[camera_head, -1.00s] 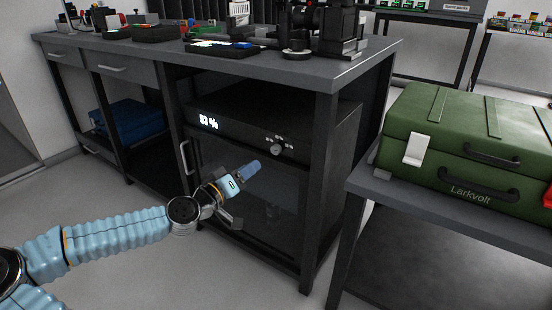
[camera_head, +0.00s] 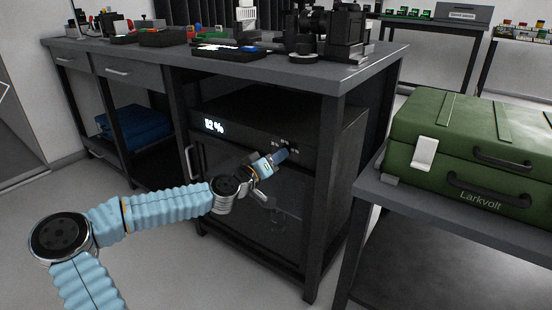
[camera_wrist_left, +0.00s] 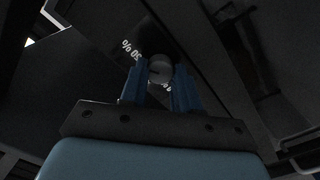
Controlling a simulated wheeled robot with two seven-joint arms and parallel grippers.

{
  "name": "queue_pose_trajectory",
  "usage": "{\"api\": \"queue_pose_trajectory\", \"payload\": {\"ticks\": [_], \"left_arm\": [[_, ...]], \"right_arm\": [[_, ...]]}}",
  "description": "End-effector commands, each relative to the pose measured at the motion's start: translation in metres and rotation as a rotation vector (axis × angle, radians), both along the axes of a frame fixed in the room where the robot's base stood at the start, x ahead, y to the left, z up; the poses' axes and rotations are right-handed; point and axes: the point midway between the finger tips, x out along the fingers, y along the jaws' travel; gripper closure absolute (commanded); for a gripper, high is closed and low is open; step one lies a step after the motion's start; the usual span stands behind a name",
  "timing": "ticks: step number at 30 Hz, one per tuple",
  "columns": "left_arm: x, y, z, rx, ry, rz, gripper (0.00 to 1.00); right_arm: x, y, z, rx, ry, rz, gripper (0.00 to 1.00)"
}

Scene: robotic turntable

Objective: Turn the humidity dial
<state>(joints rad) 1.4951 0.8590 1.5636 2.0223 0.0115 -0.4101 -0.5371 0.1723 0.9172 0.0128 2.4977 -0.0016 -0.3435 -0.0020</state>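The humidity dial (camera_wrist_left: 160,72) is a small round grey knob with a dark mark, on the front panel of the black cabinet (camera_head: 245,115). White percent labels surround it. My left gripper (camera_head: 290,152) is at the dial and hides it in the head view. In the left wrist view the two blue fingers (camera_wrist_left: 160,88) stand apart, one on each side of the dial. Whether they touch it is hard to tell. A lit percent display (camera_head: 214,126) is at the left of the panel. My right gripper is out of view.
The cabinet sits under a grey workbench (camera_head: 250,65) whose dark leg (camera_head: 325,200) stands right of the panel. Small trays and devices cover the benchtop. A green case (camera_head: 470,150) lies on a table at the right.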

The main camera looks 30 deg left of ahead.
Motion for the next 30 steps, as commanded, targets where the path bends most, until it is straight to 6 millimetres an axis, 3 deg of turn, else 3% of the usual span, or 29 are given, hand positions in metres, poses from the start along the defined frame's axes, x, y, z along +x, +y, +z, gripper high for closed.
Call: {"api": "queue_pose_trajectory", "payload": {"ticks": [1, 5, 17, 30], "left_arm": [[0.000, 0.000, 0.000, 0.000, 0.000, 0.000, 0.80], [0.000, 0.000, 0.000, 0.000, 0.000, 0.000, 0.99], [0.000, 0.000, 0.000, -0.083, 0.007, 0.000, 0.99], [0.000, 0.000, 0.000, -0.451, 0.036, 0.000, 0.99]], "right_arm": [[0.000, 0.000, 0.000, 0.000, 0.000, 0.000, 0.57], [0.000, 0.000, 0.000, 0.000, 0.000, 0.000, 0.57], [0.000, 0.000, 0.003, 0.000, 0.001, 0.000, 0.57], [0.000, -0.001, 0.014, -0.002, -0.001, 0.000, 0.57]]}}
